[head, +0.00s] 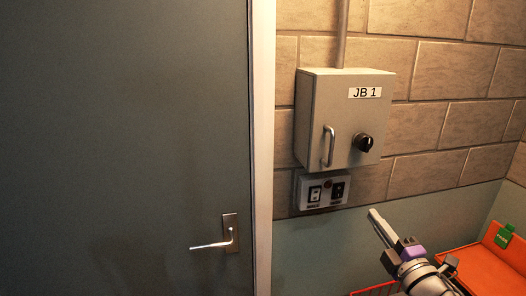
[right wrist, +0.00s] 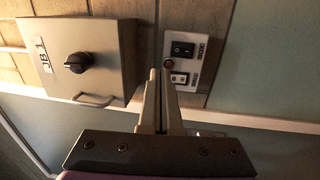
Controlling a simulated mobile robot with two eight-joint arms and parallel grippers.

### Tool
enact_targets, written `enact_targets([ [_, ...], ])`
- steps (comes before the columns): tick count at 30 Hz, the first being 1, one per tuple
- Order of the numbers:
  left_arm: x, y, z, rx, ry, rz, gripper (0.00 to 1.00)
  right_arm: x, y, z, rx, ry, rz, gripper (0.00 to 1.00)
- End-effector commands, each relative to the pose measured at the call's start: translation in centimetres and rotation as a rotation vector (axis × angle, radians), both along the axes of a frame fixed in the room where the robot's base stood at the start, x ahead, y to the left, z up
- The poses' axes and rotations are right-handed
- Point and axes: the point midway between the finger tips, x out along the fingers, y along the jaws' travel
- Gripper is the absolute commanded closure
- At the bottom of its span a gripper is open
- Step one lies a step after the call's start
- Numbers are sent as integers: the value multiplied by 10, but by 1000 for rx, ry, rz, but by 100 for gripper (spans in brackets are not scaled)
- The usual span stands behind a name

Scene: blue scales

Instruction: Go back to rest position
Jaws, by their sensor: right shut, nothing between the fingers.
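My right gripper (head: 375,214) is in the lower right of the head view, in front of the wall and below the switch panel (head: 323,191). Its two long fingers are together with nothing between them. In the right wrist view the gripper (right wrist: 161,72) also shows shut, its tips pointing up between the grey box and the switch panel (right wrist: 187,62). I cannot tell from this how far the tips are from the wall. My left gripper is not in view.
A grey box (head: 311,110) labelled JB 1, with a black knob and a bar handle, is on the brick wall. A dark door (head: 120,130) with a lever handle (head: 212,246) fills the left. An orange-red container (head: 487,271) and a green item (head: 503,236) are at lower right.

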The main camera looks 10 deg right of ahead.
Motion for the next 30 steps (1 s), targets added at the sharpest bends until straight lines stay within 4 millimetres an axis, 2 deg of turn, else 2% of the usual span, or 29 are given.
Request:
enact_targets([
  [5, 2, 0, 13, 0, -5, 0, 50, -7, -3, -8, 264, 36, -155, 100],
  [8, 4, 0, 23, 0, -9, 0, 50, -22, -2, -36, 520, 115, -289, 100],
  [11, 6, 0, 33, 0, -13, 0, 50, -45, 10, -80, 780, 243, -416, 100],
  [14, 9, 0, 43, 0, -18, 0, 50, -77, 38, -132, 1020, 421, -535, 100],
  [16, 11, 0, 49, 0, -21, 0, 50, -105, 64, -166, 1158, 564, -610, 100],
  [18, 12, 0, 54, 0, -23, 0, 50, -131, 90, -192, 1257, 695, -670, 100],
  [21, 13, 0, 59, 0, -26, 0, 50, -162, 119, -217, 1348, 850, -734, 100],
  [25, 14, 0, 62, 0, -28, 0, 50, -188, 142, -232, 1401, 972, -782, 100],
  [30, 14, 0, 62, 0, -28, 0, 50, -197, 148, -237, 1415, 1011, -801, 100],
])
